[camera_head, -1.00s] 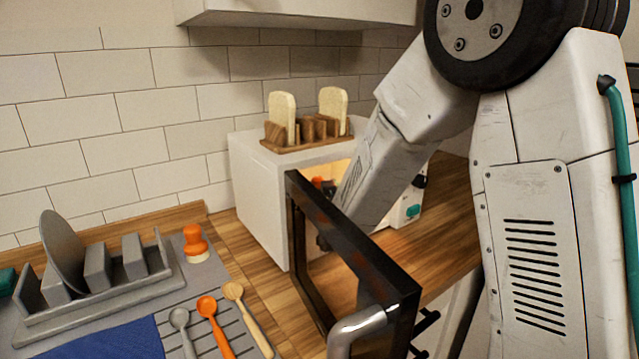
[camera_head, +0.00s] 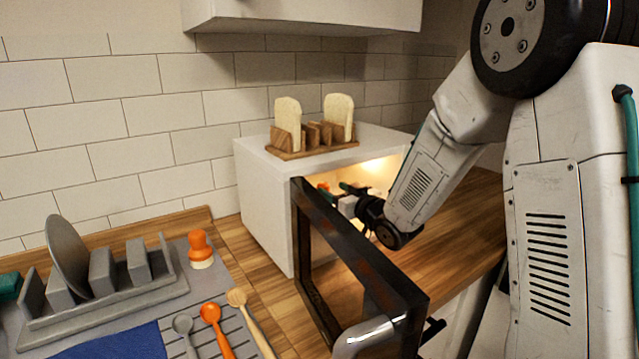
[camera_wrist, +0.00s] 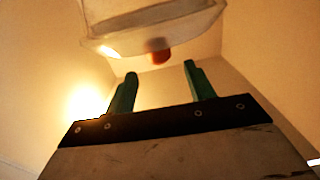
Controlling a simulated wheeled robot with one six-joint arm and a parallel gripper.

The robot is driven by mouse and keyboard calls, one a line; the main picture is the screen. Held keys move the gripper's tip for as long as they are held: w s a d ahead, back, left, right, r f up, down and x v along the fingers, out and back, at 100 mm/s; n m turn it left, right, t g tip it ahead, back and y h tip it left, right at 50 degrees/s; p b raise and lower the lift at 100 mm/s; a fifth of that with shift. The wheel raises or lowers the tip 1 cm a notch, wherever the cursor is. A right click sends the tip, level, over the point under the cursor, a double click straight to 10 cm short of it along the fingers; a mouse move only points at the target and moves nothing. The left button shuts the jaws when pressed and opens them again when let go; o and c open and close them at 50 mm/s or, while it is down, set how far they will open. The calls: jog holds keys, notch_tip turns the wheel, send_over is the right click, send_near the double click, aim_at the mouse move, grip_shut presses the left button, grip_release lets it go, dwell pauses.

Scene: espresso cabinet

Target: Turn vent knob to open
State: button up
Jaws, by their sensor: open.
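The white cabinet (camera_head: 262,205) stands on the counter with its dark-framed door (camera_head: 352,262) swung open and its inside lit. My gripper (camera_head: 342,194) is at the opening, its fingers spread and empty. In the wrist view my gripper (camera_wrist: 160,69) shows two teal fingers apart. A small orange-red piece (camera_wrist: 159,52) lies ahead between the fingertips in the picture, below a pale rounded fixture (camera_wrist: 150,25); I see no contact. A small orange spot (camera_head: 323,187) shows inside in the head view. I cannot tell whether either is the vent knob.
A wooden rack (camera_head: 315,150) with two bread slices sits on top of the cabinet. The open door stands in front, with its metal handle (camera_head: 372,333). A grey dish rack (camera_head: 105,295) and several spoons lie at left. Counter to the right is clear.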

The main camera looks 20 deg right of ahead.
jog(key=x, duration=0.7)
jog(key=shift+w+a, duration=0.1)
jog(key=shift+w, duration=0.1)
jog(key=c, duration=1)
